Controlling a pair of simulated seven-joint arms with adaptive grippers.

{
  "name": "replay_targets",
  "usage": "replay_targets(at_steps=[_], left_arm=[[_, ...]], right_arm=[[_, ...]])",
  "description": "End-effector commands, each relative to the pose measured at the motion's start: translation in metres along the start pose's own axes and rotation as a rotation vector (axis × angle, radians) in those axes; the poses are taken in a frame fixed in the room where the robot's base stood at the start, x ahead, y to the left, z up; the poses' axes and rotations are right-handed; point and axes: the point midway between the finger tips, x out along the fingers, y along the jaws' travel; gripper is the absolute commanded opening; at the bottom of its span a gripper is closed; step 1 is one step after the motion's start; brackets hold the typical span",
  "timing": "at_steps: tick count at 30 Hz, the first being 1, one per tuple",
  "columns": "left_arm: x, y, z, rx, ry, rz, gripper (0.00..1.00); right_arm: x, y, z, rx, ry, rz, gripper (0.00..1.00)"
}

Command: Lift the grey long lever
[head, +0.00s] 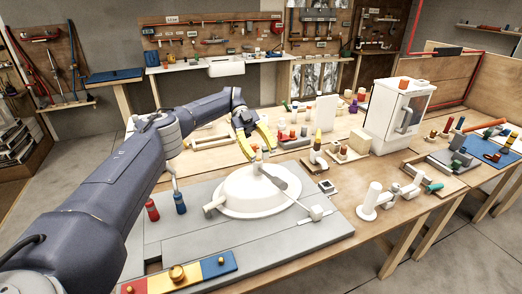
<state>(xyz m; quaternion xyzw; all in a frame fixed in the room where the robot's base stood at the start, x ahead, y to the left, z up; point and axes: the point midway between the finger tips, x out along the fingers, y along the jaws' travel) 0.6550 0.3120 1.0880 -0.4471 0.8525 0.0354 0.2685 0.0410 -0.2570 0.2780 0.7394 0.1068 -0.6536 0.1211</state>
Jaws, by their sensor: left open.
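A grey long lever (282,186) lies across the top of a white round dome-shaped base (238,190). It slopes down to the right, toward a small pale block (316,212) on the grey panel. My left gripper (258,147) has yellow fingers. It is open above the back of the dome, near the lever's upper end. A small grey piece (265,154) shows just below the fingertips; I cannot tell whether they touch it. My right gripper is not in view.
The dome stands on a grey panel (190,245) on the wooden table. A red handle (152,210) and a blue handle (180,203) stand to its left. White pipe fittings (370,202) and a white cabinet (398,112) stand to the right. Several small fittings crowd the table behind.

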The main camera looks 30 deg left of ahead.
Motion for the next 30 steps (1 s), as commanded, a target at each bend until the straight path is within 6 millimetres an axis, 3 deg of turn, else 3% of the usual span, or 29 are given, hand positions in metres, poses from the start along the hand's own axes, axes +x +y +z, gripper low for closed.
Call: replay_targets(at_steps=[22,26,30], left_arm=[[-0.007,0.001,0.002,0.005,-0.006,-0.007,0.47],[-0.01,0.009,0.02,0.041,-0.042,-0.039,0.47],[-0.018,0.021,0.059,0.125,-0.14,-0.123,0.47]], right_arm=[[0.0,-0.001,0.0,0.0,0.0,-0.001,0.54],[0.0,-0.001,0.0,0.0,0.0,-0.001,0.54],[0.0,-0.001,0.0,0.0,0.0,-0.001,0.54]])
